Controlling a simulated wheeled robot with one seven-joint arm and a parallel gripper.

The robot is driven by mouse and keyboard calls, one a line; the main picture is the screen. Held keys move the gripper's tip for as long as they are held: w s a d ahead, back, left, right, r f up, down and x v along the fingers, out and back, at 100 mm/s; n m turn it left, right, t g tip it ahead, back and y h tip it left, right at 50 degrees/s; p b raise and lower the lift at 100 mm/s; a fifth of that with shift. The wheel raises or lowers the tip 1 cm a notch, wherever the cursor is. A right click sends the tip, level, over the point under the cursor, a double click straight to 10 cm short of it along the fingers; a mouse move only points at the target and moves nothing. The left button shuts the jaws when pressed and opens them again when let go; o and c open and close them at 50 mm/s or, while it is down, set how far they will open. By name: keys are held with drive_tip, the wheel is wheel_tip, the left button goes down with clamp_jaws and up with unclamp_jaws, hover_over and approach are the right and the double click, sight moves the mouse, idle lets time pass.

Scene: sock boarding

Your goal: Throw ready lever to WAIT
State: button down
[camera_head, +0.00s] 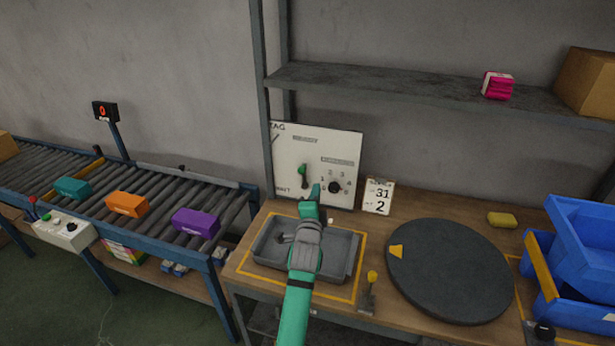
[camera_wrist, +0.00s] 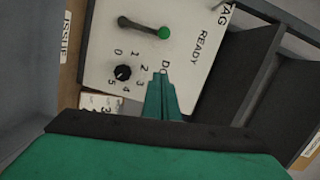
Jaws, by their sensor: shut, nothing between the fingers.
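The white panel (camera_head: 345,148) stands upright at the back of the bench. Its ready lever (camera_head: 303,172) has a green knob at its upper end, pointing up towards the printed READY word. The lever also shows in the wrist view (camera_wrist: 145,28), its green knob on the side nearer READY. A partly legible label sits at the panel's lower left. My gripper (camera_head: 316,188) is shut and empty, in front of the panel between lever and black dial (camera_head: 335,187). In the wrist view my fingertips (camera_wrist: 162,76) appear apart from the green knob; their gap to the panel is unclear.
A grey tray (camera_head: 340,268) lies below my arm. A dark round turntable (camera_head: 450,270), a date card (camera_head: 378,196) and blue bins (camera_head: 580,245) are to the right. A roller conveyor (camera_head: 150,190) with coloured boxes is left. A shelf (camera_head: 420,88) hangs above.

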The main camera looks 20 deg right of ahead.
drive_tip(key=w, duration=1)
drive_tip(key=shift+d+f, duration=0.25)
drive_tip(key=shift+f, duration=0.2)
drive_tip(key=shift+w, duration=0.1)
